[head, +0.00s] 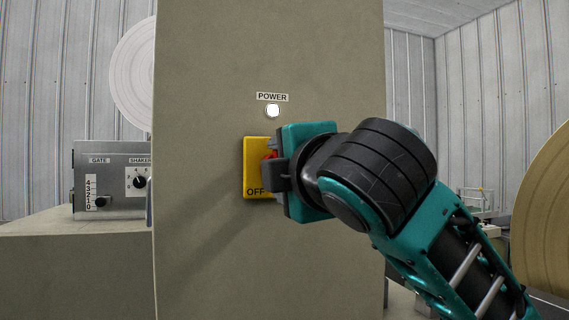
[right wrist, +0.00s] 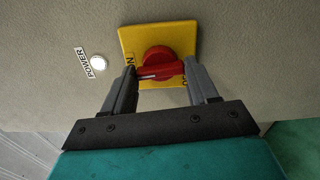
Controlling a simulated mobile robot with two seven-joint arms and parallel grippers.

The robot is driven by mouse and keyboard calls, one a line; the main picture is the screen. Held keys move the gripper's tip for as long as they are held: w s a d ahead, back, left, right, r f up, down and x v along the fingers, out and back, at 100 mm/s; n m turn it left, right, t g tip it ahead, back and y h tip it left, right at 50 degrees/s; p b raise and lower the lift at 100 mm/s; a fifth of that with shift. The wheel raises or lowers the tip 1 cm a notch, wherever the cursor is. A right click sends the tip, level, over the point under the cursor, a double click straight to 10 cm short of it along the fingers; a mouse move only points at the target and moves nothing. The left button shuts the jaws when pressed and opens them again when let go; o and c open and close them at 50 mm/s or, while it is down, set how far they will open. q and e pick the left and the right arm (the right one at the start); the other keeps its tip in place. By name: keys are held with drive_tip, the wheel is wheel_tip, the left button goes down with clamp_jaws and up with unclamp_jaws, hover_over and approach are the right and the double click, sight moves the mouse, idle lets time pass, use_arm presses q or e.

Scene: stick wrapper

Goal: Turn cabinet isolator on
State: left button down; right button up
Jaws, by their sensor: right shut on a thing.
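The cabinet isolator is a yellow plate (head: 257,182) with a red knob (head: 268,155), on the front of the beige cabinet (head: 200,130). "OFF" shows at the plate's lower left. My right gripper (head: 273,162) covers most of the knob in the head view. In the right wrist view, my right gripper (right wrist: 163,72) has its fingers at the two ends of the red knob's bar (right wrist: 160,67), shut on it. A white mark on the bar lies toward the left finger, near a partly hidden "N". The yellow plate (right wrist: 140,38) is partly hidden. My left gripper is out of view.
A lamp (head: 272,110) under the "POWER" label (head: 272,97) shows bright white above the isolator. A large tan round thing (head: 545,215) is at the right edge.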

drive_tip(key=shift+m, duration=0.5)
drive_tip(key=o, duration=1.1)
drive_tip(key=shift+c, duration=0.2)
drive_tip(key=shift+s, duration=0.1)
drive_tip(key=v, duration=1.2)
drive_tip(key=shift+s, duration=0.35)
drive_tip(key=shift+d, duration=0.15)
